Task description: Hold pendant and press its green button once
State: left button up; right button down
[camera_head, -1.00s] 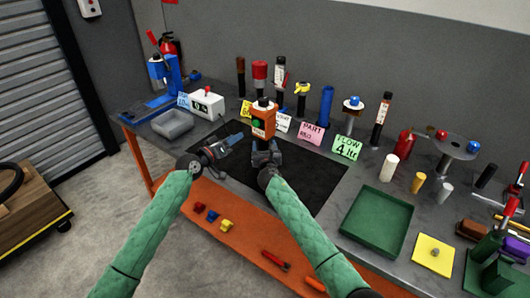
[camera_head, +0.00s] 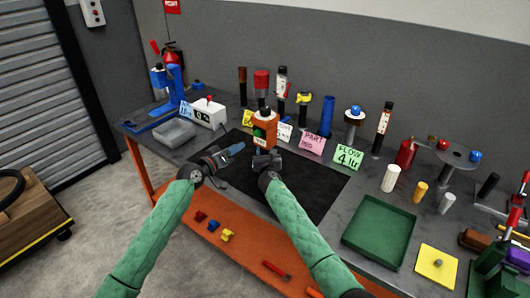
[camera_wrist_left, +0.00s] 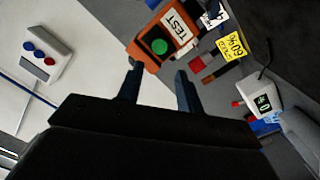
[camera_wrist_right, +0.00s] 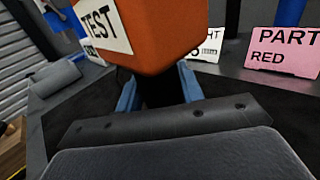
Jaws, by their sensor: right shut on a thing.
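The pendant (camera_head: 264,132) is an orange box with a black top and a white TEST label. My right gripper (camera_head: 266,160) is shut on its lower part and holds it upright above the dark mat. In the right wrist view the orange box (camera_wrist_right: 165,35) rises above the fingers. The green button (camera_wrist_left: 160,46) faces my left gripper in the left wrist view, beyond the fingertips. My left gripper (camera_wrist_left: 158,80) is open, with nothing between its fingers. In the head view the left gripper (camera_head: 236,149) is left of the pendant and apart from it.
The dark mat (camera_head: 310,190) is mostly clear. Behind it stand label cards, including a pink one (camera_head: 312,143) and a green one (camera_head: 348,156), and several upright tools. A grey bin (camera_head: 174,134) is at left, a green tray (camera_head: 380,232) at right.

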pick_arm(q)
grip_shut()
dwell(1.5)
